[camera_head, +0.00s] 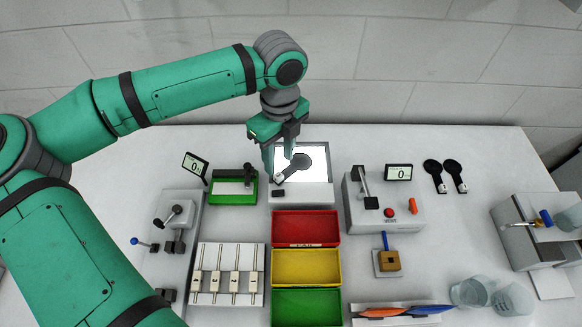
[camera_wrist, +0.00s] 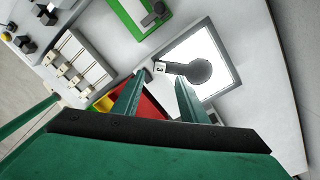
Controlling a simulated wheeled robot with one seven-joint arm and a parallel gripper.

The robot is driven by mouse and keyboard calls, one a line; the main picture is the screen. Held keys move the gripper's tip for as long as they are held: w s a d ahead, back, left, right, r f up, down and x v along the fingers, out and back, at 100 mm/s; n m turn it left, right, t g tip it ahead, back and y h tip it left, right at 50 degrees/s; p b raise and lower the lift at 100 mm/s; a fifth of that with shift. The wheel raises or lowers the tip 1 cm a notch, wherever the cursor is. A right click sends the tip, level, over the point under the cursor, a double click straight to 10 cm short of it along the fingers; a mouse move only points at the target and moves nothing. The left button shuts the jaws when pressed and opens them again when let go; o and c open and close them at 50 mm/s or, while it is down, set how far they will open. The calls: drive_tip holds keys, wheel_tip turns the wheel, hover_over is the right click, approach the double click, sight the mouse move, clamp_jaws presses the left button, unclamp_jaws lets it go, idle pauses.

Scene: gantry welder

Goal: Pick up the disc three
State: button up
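A black disc with a handle (camera_head: 301,161) lies on the lit white panel (camera_head: 318,200). A small white tag marks its handle, but I cannot read the number on it. In the wrist view the disc (camera_wrist: 200,72) lies beyond my fingertips, with its tagged handle end near the gap between them. My gripper (camera_head: 279,163) is above the panel, pointing down, with its fingers apart and nothing held; it also shows in the wrist view (camera_wrist: 160,78). Two similar black discs, a left one (camera_head: 433,167) and a right one (camera_head: 453,167), lie on the table to the right.
Red (camera_head: 305,212), yellow (camera_head: 306,250) and green (camera_head: 307,290) bins stand in front of the panel. A green-framed device (camera_head: 220,198) is left of it, and a box with a lever and red button (camera_head: 390,225) is right. Clear cups (camera_head: 470,293) stand at the front right.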

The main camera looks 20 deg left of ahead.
sight(278, 175)
drive_tip(key=shift+w+d+f, duration=0.1)
drive_tip(key=shift+f, duration=0.45)
drive_tip(key=f, duration=0.4)
drive_tip(key=shift+a+f, duration=0.1)
drive_tip(key=shift+a, duration=0.3)
drive_tip(key=shift+d+f, duration=0.1)
drive_tip(key=shift+f, duration=0.25)
drive_tip(key=shift+s, duration=0.2)
clamp_jaws()
